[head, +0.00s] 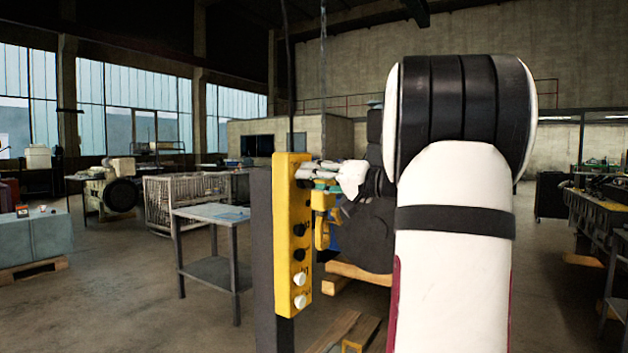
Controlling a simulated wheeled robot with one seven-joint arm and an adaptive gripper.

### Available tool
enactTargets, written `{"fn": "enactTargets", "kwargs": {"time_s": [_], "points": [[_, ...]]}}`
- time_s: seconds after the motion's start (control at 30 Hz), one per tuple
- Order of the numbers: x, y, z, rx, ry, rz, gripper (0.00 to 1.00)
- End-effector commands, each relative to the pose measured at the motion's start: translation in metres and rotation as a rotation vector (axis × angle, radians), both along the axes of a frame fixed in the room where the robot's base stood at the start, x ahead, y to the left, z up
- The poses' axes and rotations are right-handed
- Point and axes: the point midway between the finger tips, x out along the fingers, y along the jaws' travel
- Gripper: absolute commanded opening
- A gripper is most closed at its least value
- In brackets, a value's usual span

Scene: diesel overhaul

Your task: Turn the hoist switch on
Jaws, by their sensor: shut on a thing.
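The yellow hoist pendant box (284,215) stands upright in the middle of the head view, on a dark post (263,260). A column of dark knobs and two white buttons (300,290) runs down its right-facing side. My gripper (308,176) is at the upper part of that face, reaching in from the right. Its fingers are shut on a small control there, taken to be the hoist switch. The fingers hide most of the switch, so its position cannot be read.
A yellow hook (322,232) hangs just right of the box, below my gripper. A dark engine-like mass stands behind it. A grey metal table (210,213) is to the left, with a wire crate (180,200) behind it. Wooden pallets (345,330) lie low on the floor. Open floor spreads at left.

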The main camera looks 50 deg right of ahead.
Motion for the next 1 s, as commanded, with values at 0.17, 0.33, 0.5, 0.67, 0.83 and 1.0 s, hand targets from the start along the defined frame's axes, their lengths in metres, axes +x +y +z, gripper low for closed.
{"fn": "enactTargets", "kwargs": {"time_s": [0.17,0.33,0.5,0.67,0.83,1.0], "points": [[0.0002,0.0,-0.0001,0.096,0.007,0.001,0.1],[0.0002,-0.0003,-0.0005,0.236,0.019,0.001,0.1],[-0.0001,-0.0007,-0.0011,0.396,0.032,0.001,0.1],[-0.0004,-0.0012,-0.0018,0.549,0.044,0.001,0.1],[-0.0006,-0.0014,-0.0028,0.712,0.057,0.0,0.1],[-0.0008,-0.0014,-0.0034,0.872,0.07,0.0,0.1]]}}
